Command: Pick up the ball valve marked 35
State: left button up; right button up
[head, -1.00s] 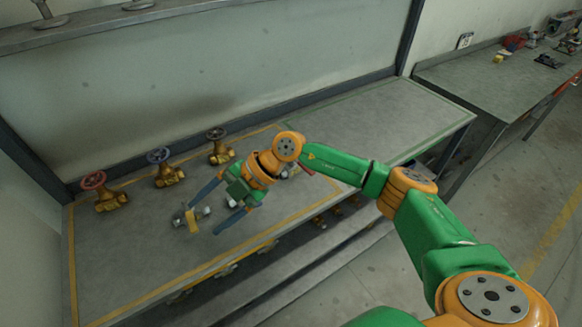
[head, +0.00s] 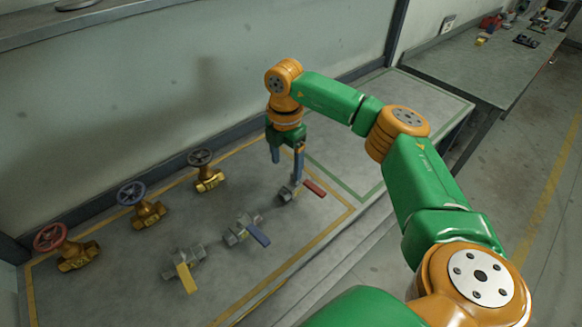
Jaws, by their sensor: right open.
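Three ball valves with grey metal bodies lie in a row on the bench: one with a yellow handle (head: 184,267), one with a blue handle (head: 243,229) and one with a red handle (head: 288,191). No number can be read on any of them, so I cannot tell which is marked 35. My right gripper (head: 285,178) points down with its blue fingers apart, at the red-handled valve. One finger overlaps that valve's body in the picture; I cannot tell if it touches. My left gripper is out of view.
Three brass gate valves with red (head: 67,247), blue (head: 142,206) and dark (head: 205,170) handwheels stand behind the ball valves. Yellow tape outlines this area; a green-taped area (head: 345,150) at the right is clear. A wall (head: 190,95) rises behind the bench.

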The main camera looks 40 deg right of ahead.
aim_at(289, 188)
jog(key=f+b, duration=0.1)
jog(key=f, duration=0.1)
jog(key=s+f+b, duration=0.1)
jog(key=f, duration=0.1)
jog(key=f+b, duration=0.4)
jog(key=f, duration=0.1)
jog(key=shift+w+d+f+b, duration=0.1)
jog(key=shift+w+b, duration=0.2)
jog(key=shift+s+r, duration=0.15)
jog(key=shift+r, duration=0.15)
jog(key=shift+s, duration=0.1)
jog(key=shift+c, duration=0.7)
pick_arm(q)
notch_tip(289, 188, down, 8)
pick_arm(e)
grip_shut()
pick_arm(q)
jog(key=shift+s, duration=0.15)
pick_arm(e)
jog(key=shift+r, duration=0.1)
